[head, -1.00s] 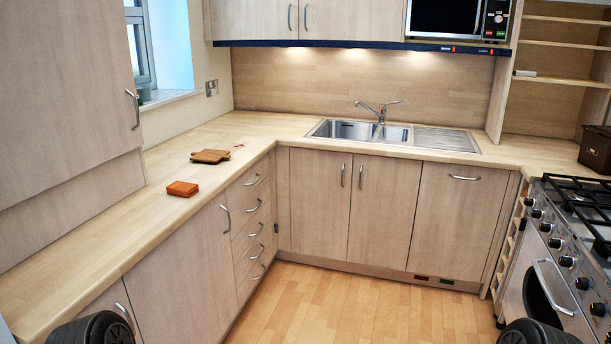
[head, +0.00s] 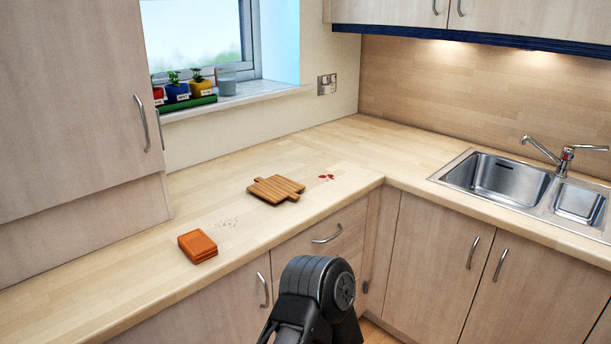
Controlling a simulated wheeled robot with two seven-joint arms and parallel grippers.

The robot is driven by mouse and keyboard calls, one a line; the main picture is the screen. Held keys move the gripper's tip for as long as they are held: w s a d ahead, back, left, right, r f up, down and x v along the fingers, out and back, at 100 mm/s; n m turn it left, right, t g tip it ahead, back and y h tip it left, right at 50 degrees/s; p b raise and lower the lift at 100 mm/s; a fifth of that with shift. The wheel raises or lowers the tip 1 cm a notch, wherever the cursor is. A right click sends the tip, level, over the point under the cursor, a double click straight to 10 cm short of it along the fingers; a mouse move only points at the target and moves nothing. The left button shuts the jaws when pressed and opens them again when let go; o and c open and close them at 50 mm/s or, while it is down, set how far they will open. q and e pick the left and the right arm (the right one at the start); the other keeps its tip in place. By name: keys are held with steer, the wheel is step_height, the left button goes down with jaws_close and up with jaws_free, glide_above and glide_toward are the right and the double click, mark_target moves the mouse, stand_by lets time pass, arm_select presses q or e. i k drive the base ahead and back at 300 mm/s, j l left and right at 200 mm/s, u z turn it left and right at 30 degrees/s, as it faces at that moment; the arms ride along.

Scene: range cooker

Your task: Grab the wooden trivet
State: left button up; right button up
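The wooden trivet (head: 276,189) looks like a flat brown slatted board with notched corners and short tabs. It lies flat on the wooden worktop (head: 352,155), between the window wall and the worktop's front edge. Nothing touches it. A black link of one of my arms shows at the bottom middle, in front of the drawers and apart from the trivet. Neither of my grippers is in view.
A stack of orange squares (head: 198,246) lies left of the trivet, with dark crumbs (head: 228,222) between them. Red spots (head: 326,177) lie to its right. Small potted plants (head: 177,88) stand on the sill. A sink (head: 508,180) is at right.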

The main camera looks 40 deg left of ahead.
mark_target(276, 188)
steer(key=i+u, duration=0.35)
steer(key=i+l+u, duration=0.35)
steer(key=i, duration=0.2)
steer(key=i+l+u, duration=0.35)
steer(key=i+j, duration=0.1)
